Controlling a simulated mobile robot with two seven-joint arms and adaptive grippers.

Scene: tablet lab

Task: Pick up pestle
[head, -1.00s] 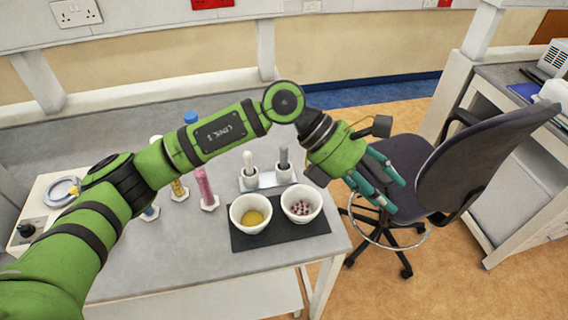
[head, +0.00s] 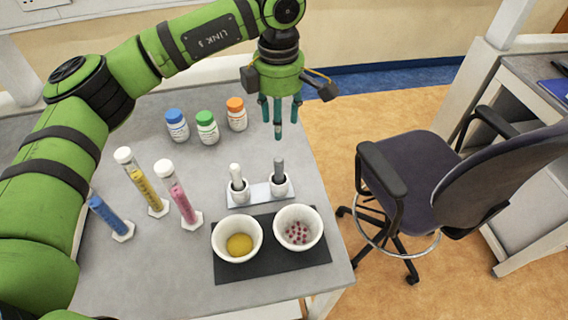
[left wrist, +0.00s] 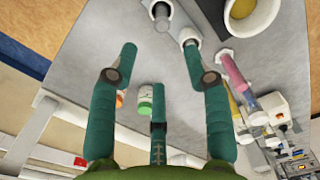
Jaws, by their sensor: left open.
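Two pestles stand upright in small white cups on a pale holder (head: 261,193): a dark grey pestle (head: 279,168) on the right and a white pestle (head: 236,175) on the left. The grey pestle also shows at the top of the left wrist view (left wrist: 161,22). My left gripper (head: 279,114) points down, open and empty, behind and above the holder near the table's right edge. Its three teal fingers are spread apart in the left wrist view (left wrist: 158,78). My right gripper is out of view.
In front of the holder, a bowl of yellow powder (head: 237,240) and a bowl of reddish pieces (head: 298,229) stand on a black mat (head: 272,267). Several capped bottles (head: 207,128) and tubes (head: 177,194) stand to the left. An office chair (head: 420,175) is on the right.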

